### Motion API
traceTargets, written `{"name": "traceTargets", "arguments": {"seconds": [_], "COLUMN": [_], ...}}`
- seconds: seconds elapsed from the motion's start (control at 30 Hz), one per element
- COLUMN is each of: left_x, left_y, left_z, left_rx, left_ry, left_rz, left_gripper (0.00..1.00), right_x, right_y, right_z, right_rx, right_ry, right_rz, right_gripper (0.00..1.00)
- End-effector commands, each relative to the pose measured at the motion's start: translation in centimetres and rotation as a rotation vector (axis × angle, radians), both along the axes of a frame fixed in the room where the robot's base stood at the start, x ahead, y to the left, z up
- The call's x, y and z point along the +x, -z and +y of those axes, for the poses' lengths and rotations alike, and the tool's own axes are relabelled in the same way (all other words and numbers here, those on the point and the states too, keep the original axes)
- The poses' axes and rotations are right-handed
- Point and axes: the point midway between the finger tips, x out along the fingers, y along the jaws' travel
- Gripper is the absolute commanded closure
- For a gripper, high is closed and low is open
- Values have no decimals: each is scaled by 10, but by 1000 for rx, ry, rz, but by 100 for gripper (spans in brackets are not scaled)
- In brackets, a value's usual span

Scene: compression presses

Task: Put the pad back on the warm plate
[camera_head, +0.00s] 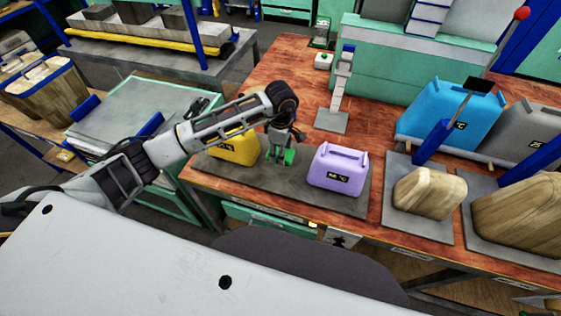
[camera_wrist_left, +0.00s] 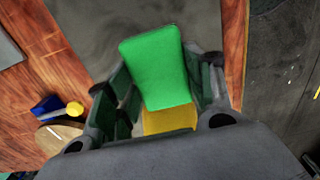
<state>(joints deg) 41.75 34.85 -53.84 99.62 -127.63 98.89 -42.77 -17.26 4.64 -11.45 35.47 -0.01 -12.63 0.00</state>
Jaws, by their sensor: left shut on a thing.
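My left gripper (camera_head: 281,150) is over the dark grey mat (camera_head: 215,175), between a yellow box (camera_head: 236,147) and a purple box (camera_head: 338,172). It is shut on a green pad (camera_head: 289,157), low over the mat; I cannot tell if the pad touches it. In the left wrist view the green pad (camera_wrist_left: 158,65) is between the fingers of the gripper (camera_wrist_left: 165,88), with a yellow piece (camera_wrist_left: 170,119) just below it. Two grey plates (camera_head: 404,222) at the right carry wood-coloured blocks. I cannot tell which plate is the warm one. My right gripper is not in view.
A blue case (camera_head: 452,115) and a grey case (camera_head: 525,135) stand behind the wood-coloured blocks (camera_head: 430,192), with a blue lever arm (camera_head: 433,140) in front. A small stand (camera_head: 341,88) is behind the mat. Bare wooden tabletop (camera_head: 285,75) shows at the back left.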

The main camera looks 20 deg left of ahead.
Motion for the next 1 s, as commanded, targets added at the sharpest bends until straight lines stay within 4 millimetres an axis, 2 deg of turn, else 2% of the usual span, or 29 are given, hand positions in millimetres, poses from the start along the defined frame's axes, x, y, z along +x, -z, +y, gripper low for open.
{"name": "traceTargets", "arguments": {"seconds": [0.2,0.67,1.0], "left_x": [0,0,0], "left_y": [24,30,60], "left_z": [0,0,0], "left_rx": [0,0,0], "left_ry": [0,0,0], "left_rz": [2,1,1], "left_gripper": [70,70,70], "right_x": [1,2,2], "right_y": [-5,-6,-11], "right_z": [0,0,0], "right_rx": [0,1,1], "right_ry": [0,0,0], "right_rz": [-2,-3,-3], "right_gripper": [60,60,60]}}
